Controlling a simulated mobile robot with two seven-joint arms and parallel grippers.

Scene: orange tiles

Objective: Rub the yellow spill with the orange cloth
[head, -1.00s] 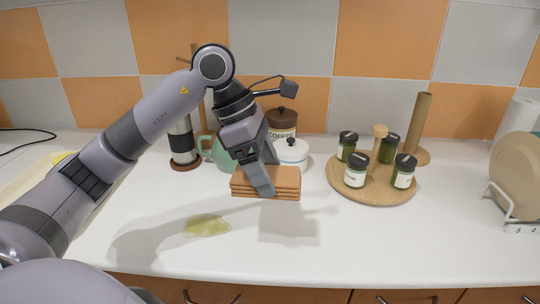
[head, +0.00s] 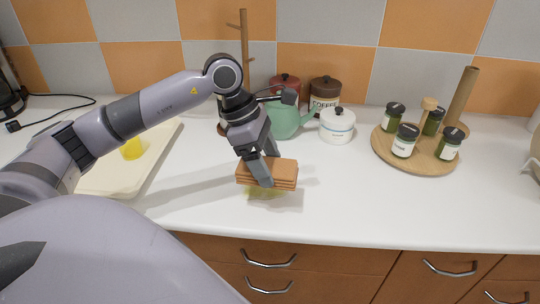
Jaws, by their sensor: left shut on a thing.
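The orange cloth (head: 283,174) is a folded stack of layers held in my left gripper (head: 265,172). The gripper is shut on it. The yellow spill (head: 264,191) is a pale yellow-green patch on the white counter. Most of it is hidden behind and under the cloth, with its front part showing below the cloth's lower edge. The cloth is over the spill; I cannot tell whether it touches the counter. My right gripper is not in view.
A green watering can (head: 285,122), a white lidded pot (head: 337,125) and a coffee canister (head: 325,93) stand behind the cloth. A round wooden tray (head: 418,164) with jars is at right. A cream board (head: 112,181) with a yellow item (head: 131,149) is at left. The front right counter is clear.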

